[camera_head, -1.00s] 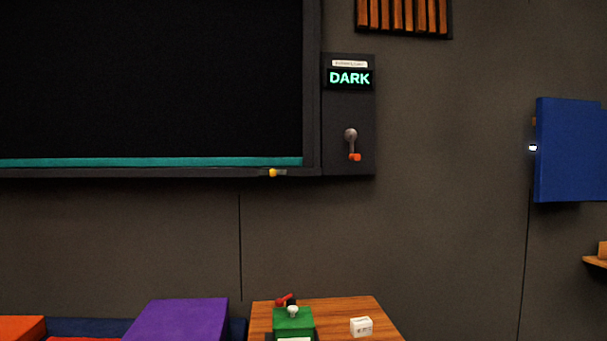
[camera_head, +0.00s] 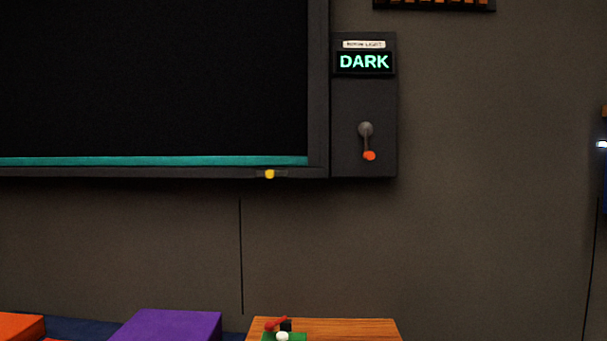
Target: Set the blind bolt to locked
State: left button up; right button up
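A small bolt with a yellow knob (camera_head: 269,174) sits on the bottom rail of the dark window frame (camera_head: 150,173), left of the frame's lower right corner. It is too small to tell which end of its travel the knob is at. The black blind (camera_head: 150,80) fills the frame, and its teal bottom bar (camera_head: 150,161) lies just above the bottom rail. Neither of my grippers is in view.
Right of the frame is a dark panel with a sign (camera_head: 364,62) reading DARK and a lever with an orange tip (camera_head: 369,156) pointing down. Below stand a wooden table (camera_head: 350,328) with a green device (camera_head: 284,336) and a purple block (camera_head: 172,324). The wall between is clear.

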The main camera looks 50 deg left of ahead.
aim_at(269, 173)
jog(key=u, duration=0.5)
jog(key=i, duration=0.6)
jog(key=u, duration=0.55)
